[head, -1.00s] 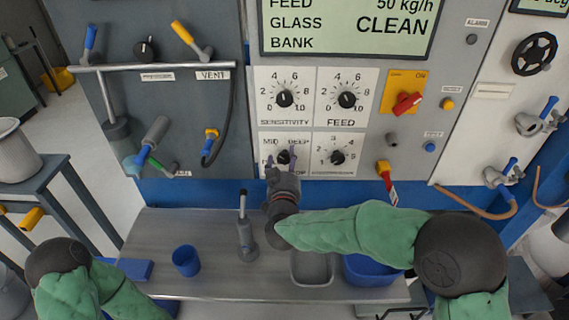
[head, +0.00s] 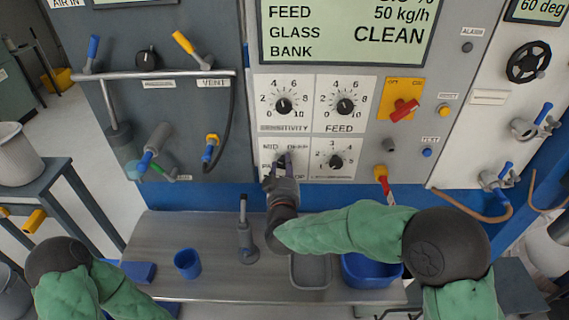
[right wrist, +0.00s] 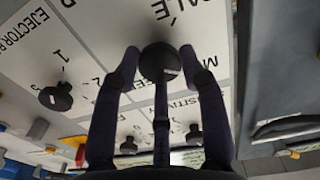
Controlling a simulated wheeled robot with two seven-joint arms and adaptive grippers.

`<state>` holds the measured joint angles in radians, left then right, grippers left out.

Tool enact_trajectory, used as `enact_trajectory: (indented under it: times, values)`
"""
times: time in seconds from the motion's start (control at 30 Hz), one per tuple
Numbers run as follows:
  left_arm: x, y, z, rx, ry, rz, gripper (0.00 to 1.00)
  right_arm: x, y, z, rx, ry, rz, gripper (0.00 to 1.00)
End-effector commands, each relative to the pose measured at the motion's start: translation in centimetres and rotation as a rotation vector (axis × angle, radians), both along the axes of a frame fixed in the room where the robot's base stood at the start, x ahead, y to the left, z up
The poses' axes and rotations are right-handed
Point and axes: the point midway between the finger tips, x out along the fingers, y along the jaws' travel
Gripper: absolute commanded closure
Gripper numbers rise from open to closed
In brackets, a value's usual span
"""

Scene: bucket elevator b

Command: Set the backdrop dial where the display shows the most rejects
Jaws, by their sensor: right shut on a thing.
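The backdrop dial (head: 283,161) is a small black knob on a white plate, lower left of the dial group. In the head view, MID shows above it and part of PALE to its left; my fingers cover much of the plate. My right gripper (head: 281,166) is shut on this knob from the front. In the right wrist view, the round black knob (right wrist: 159,62) sits between the two fingertips. Its pointer cannot be read clearly. The display (head: 345,32) reads FEED 50 kg/h, GLASS BANK CLEAN; its top line is cut off. My left gripper is out of view.
Sensitivity (head: 283,106), feed (head: 345,106) and lower-right (head: 336,161) dials surround the held one. A red switch (head: 403,110) on yellow is to the right. Below is a grey bench (head: 200,230) with a blue cup (head: 187,263) and blue bin (head: 370,271).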

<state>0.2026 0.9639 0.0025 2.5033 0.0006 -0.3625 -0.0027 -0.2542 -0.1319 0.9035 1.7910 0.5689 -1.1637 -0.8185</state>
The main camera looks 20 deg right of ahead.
Motion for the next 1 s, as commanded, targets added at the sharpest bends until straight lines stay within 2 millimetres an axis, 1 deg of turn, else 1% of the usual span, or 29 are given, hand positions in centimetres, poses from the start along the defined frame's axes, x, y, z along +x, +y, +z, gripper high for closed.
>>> enact_trajectory:
  times: [0.03, 0.3, 0.6, 1.0]
  values:
    - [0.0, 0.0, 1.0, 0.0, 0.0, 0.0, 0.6, 0.1, 0.1, 0.9, -0.038, 0.002, 0.003, 0.91]
    - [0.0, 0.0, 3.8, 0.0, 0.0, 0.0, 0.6, 0.2, 0.2, 1.0, -0.28, 0.069, 0.003, 0.91]
    - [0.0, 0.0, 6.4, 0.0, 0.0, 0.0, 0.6, 0.3, 0.4, 0.9, -0.554, 0.146, 0.002, 0.91]
    - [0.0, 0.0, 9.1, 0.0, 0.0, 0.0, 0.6, 0.3, 0.5, 0.7, -0.917, 0.249, 0.002, 0.91]
